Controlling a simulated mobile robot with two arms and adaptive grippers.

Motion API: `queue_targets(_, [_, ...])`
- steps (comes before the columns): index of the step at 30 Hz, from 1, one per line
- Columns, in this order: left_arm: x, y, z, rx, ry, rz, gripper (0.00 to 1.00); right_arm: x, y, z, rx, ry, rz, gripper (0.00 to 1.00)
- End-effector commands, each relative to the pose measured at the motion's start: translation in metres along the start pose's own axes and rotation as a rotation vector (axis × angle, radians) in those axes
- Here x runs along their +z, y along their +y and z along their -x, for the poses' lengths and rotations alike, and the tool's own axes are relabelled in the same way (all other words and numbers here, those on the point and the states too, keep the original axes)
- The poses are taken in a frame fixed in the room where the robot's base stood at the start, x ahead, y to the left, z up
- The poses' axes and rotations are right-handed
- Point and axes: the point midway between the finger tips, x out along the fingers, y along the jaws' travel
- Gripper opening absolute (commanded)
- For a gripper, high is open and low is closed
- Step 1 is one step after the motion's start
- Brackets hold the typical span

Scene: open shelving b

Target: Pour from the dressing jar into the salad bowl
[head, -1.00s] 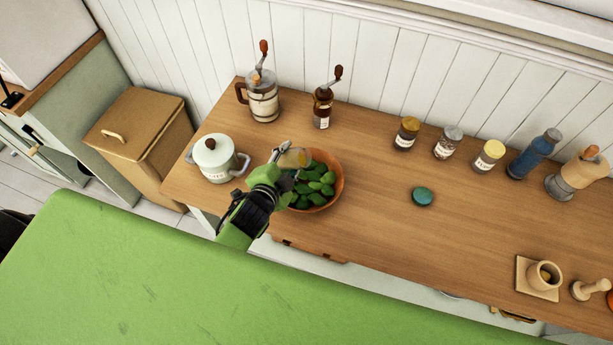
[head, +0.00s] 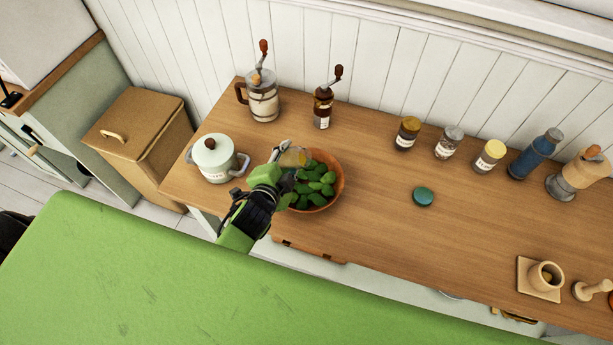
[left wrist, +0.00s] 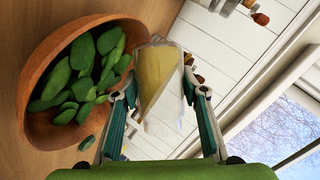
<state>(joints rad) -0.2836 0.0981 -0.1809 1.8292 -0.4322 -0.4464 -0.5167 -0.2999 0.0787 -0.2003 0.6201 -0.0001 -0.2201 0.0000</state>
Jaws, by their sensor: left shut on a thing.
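The dressing jar (head: 294,157) is clear with yellow dressing inside. My left gripper (head: 280,160) is shut on it and holds it above the counter, at the upper left rim of the salad bowl (head: 339,186). The jar (left wrist: 157,80) sits between both fingers in the left wrist view and looks strongly tilted, its dressing lying toward the bowl side. The terracotta bowl (left wrist: 40,68) holds green leaves (head: 318,185). I cannot make out a stream of dressing. The gripper and wrist hide part of the bowl's left side. My right gripper is not in view.
A lidded pale pot (head: 215,160) stands left of the bowl. A teal lid (head: 423,196) lies to the right. Several jars (head: 447,142) and a blue bottle (head: 533,155) line the back right. The counter's middle is mostly clear.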

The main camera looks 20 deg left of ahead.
Motion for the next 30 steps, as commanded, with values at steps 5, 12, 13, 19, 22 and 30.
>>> queue_targets(5, [-0.001, -0.001, 0.0, -0.007, 0.001, -0.009, 0.05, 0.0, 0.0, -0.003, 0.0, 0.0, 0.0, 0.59])
queue_targets(12, [-0.001, -0.001, -0.001, -0.013, -0.003, -0.022, 0.05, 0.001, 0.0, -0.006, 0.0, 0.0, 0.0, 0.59])
queue_targets(13, [-0.001, -0.001, -0.001, -0.013, -0.003, -0.023, 0.05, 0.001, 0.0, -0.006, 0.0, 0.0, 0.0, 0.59])
queue_targets(19, [-0.001, 0.0, -0.001, -0.018, -0.007, -0.035, 0.05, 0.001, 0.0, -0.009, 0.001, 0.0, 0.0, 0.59])
queue_targets(22, [0.0, 0.0, -0.001, -0.02, -0.009, -0.04, 0.05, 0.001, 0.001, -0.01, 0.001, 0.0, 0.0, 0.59])
queue_targets(30, [0.0, 0.001, -0.001, -0.025, -0.013, -0.054, 0.05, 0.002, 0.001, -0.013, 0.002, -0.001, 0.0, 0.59])
